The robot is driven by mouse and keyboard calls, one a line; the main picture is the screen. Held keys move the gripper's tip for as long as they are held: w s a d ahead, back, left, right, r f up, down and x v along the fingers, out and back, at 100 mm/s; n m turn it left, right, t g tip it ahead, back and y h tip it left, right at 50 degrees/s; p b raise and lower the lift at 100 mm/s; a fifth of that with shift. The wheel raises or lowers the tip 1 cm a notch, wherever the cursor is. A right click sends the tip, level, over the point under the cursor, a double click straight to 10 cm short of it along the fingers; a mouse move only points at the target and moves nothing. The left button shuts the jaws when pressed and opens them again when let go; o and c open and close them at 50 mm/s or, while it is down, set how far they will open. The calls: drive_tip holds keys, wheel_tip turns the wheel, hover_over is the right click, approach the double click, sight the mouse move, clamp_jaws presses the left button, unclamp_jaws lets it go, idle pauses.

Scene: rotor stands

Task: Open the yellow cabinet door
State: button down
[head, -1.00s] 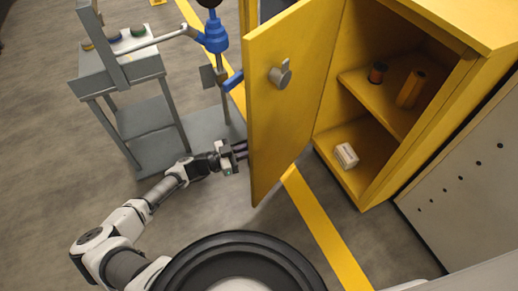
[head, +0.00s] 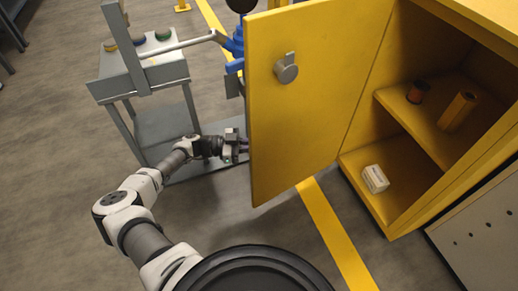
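The yellow cabinet (head: 455,165) stands at the right with its inside showing. Its yellow door (head: 305,115) stands swung wide open toward the left. A grey round latch handle (head: 286,69) sits on the upper part of the door face turned to me. My gripper (head: 241,147) is at the left edge of the door, low down and well below the handle. The fingertips are partly hidden at or behind the door edge; I cannot tell whether they touch it or how far apart they are.
A shelf holds a dark red can (head: 418,92) and an orange-brown cylinder (head: 457,111); a white box (head: 375,179) lies on the cabinet floor. A grey stand (head: 150,70) with a blue tool is behind my arm. A yellow floor line (head: 335,235) runs below the door.

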drive_tip(key=shift+w+a, duration=0.1)
drive_tip(key=shift+w, duration=0.05)
drive_tip(key=c, duration=1.6)
unclamp_jaws()
drive_tip(key=shift+o, duration=0.2)
drive_tip(key=a, duration=1.3)
drive_tip(key=shift+w+a, duration=0.3)
drive_tip(key=shift+a, duration=0.1)
